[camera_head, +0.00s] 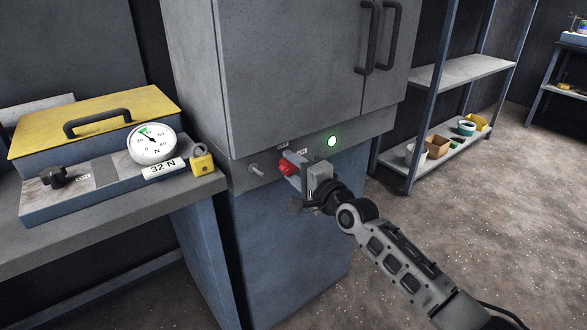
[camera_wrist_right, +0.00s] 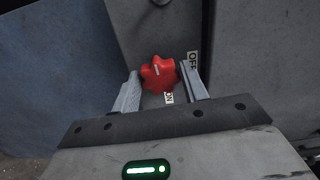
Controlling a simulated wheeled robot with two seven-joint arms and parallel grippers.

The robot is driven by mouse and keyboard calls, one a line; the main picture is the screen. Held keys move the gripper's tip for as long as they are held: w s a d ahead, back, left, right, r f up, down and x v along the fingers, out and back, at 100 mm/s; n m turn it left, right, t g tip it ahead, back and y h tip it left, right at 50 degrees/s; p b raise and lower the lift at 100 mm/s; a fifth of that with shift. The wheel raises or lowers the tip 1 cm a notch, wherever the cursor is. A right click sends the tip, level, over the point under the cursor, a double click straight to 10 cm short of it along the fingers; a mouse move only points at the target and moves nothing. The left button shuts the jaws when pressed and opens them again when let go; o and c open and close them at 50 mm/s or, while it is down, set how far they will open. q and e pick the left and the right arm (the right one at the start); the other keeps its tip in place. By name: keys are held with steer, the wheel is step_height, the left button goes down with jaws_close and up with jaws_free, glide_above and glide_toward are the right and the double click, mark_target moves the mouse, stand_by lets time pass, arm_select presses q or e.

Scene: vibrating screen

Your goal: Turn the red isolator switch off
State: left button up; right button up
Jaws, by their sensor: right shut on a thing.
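The red isolator switch (camera_head: 286,167) is a lobed knob on the front of the grey cabinet, below its doors. In the right wrist view the red knob (camera_wrist_right: 158,74) sits between the two fingers of my right gripper (camera_wrist_right: 160,80), which is shut on it. A short pale mark shows on the knob. An OFF label (camera_wrist_right: 193,61) is beside the right finger and an ON label (camera_wrist_right: 169,98) is just below the knob. In the head view my right gripper (camera_head: 294,172) partly covers the switch. My left gripper is out of view.
A green lamp (camera_head: 332,141) glows right of the switch, and a grey lever (camera_head: 257,171) sticks out to its left. At left, a bench bears a yellow-lidded box (camera_head: 95,115), a dial gauge (camera_head: 152,144) and a yellow padlock (camera_head: 202,162). Shelving (camera_head: 457,70) stands at right.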

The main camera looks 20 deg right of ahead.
steer(key=n, duration=0.4)
steer(key=n+p, duration=0.1)
steer(key=n, duration=0.2)
steer(key=shift+n, duration=0.3)
steer(key=n+p, duration=0.1)
steer(key=n, duration=0.3)
steer(key=shift+n, duration=0.3)
steer(key=n+p, duration=0.1)
steer(key=n, duration=0.2)
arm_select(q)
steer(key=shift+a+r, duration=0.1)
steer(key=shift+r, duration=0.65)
arm_select(e)
steer(key=shift+n, duration=1.1)
steer(key=o, duration=0.9)
